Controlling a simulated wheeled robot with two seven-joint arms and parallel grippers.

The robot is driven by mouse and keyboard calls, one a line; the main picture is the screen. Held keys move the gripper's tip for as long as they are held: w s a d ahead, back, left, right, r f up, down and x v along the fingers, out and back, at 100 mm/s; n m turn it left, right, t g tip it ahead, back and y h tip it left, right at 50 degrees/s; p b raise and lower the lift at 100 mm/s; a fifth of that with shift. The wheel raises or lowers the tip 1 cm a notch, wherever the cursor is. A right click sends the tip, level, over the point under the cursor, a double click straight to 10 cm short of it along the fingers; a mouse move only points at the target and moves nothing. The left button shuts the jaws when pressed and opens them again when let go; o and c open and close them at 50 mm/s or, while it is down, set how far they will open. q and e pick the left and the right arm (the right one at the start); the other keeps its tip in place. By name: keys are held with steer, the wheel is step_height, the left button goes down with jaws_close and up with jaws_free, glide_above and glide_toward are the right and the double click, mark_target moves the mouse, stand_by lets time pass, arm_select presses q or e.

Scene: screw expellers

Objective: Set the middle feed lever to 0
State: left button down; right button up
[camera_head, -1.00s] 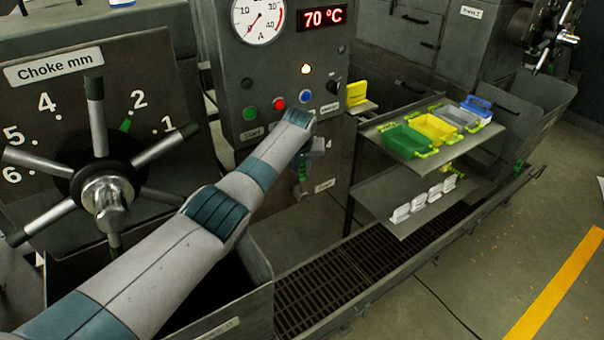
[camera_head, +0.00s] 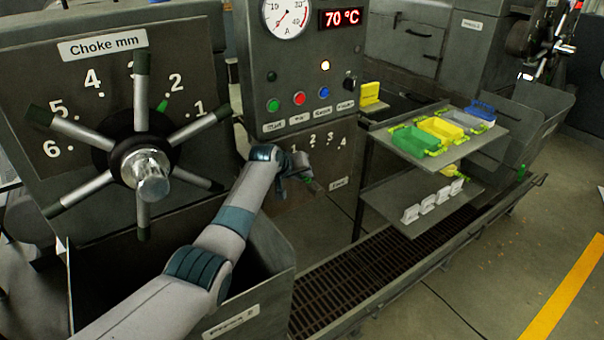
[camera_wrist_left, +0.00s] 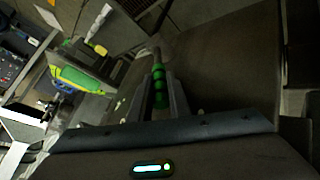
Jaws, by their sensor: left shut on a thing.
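The feed lever's green grip (camera_head: 314,184) shows at my left gripper, low on the middle machine's front panel (camera_head: 335,165). My left gripper (camera_head: 308,180) is shut on it. In the left wrist view the ribbed green grip (camera_wrist_left: 159,85) stands between the two fingers of my left gripper (camera_wrist_left: 160,100), with a grey rod beyond it. The scale numerals (camera_head: 313,141) 1 to 4 show above the gripper. My wrist hides the 0 side of the scale and much of the lever, so its exact setting cannot be read. My right gripper is not in view.
A spoked choke wheel (camera_head: 150,175) stands to the left, close to my left arm. Above the lever is a console (camera_head: 305,70) with coloured buttons. A shelf (camera_head: 470,150) with coloured trays stands to the right. A floor grate (camera_head: 350,275) runs below.

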arm_select(q)
steer(key=shift+s+a+f+t+h, duration=0.25)
steer(key=shift+a+f+t+h, duration=0.05)
steer(key=shift+a+f, duration=0.1)
steer(key=shift+s+a+f+n+t+h+b, duration=0.3)
steer(key=shift+s+a+f+t+h+b, duration=0.1)
steer(key=shift+t+h+b, duration=0.3)
